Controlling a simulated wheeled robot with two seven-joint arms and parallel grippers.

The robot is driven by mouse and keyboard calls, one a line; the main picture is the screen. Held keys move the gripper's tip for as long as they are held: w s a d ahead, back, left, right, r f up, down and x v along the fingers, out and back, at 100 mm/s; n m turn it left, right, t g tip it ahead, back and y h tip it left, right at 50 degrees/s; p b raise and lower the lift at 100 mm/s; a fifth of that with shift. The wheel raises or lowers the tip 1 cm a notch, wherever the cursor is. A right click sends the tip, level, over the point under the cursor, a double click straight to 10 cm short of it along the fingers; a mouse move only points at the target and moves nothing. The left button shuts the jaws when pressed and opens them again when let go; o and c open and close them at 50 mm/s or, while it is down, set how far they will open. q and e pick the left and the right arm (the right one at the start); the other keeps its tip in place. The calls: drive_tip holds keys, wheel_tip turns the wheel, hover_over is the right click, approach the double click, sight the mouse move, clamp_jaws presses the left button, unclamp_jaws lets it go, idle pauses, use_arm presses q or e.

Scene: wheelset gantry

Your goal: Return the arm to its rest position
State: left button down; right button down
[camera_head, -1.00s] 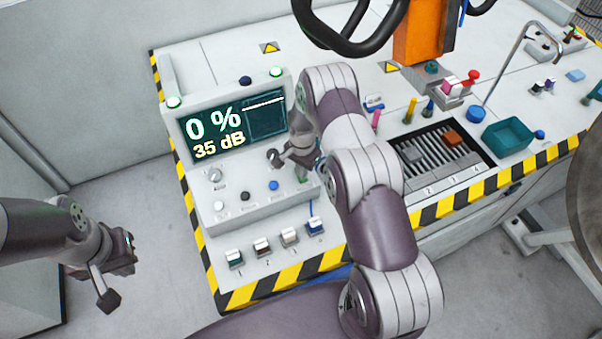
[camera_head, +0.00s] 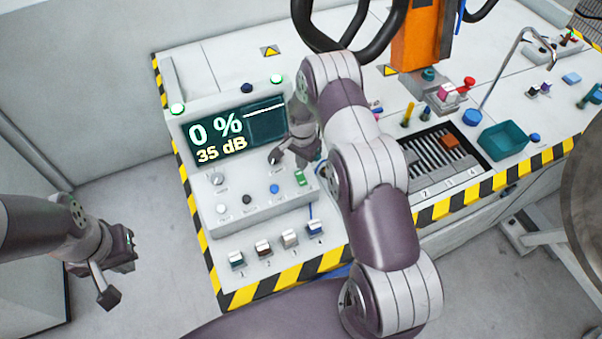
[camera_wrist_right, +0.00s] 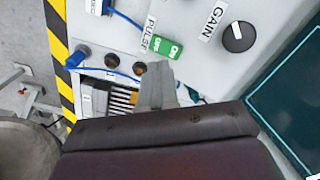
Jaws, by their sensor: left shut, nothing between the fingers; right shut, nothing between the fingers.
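My right arm reaches over the console, and its gripper (camera_head: 312,156) is beside the green switch, partly hidden by my own arm. In the right wrist view the fingers (camera_wrist_right: 155,88) are together with nothing between them. They appear just off the green switch (camera_wrist_right: 166,47), which reads ON beside a PULSE label; it also shows in the head view (camera_head: 300,178). My left gripper (camera_head: 130,247) is shut and empty at the left, over bare floor and clear of the bench.
The console screen (camera_head: 235,130) reads 0 % and 35 dB. A GAIN knob (camera_wrist_right: 238,37) is near my right gripper.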

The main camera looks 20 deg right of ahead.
drive_tip(key=shift+r, duration=0.1)
idle(0.5)
drive_tip(key=shift+n, duration=0.6)
drive_tip(key=s+a+r+n+b, duration=0.2)
drive_tip(key=s+r+n+b, duration=0.1)
drive_tip(key=s, duration=0.4)
drive_tip(key=s+a+r+n+t+b, duration=0.1)
drive_tip(key=s+a+r+n+b, duration=0.2)
drive_tip(key=s+r, duration=0.3)
drive_tip(key=s+a+r+n+b, duration=0.2)
drive_tip(key=s+r+n, duration=0.2)
drive_tip(key=s, duration=0.5)
drive_tip(key=shift+a+r+n+b, duration=0.3)
drive_tip(key=shift+r+n+b, duration=0.1)
drive_tip(key=shift+n, duration=0.1)
drive_tip(key=shift+s, duration=0.1)
drive_tip(key=shift+s+a, duration=0.1)
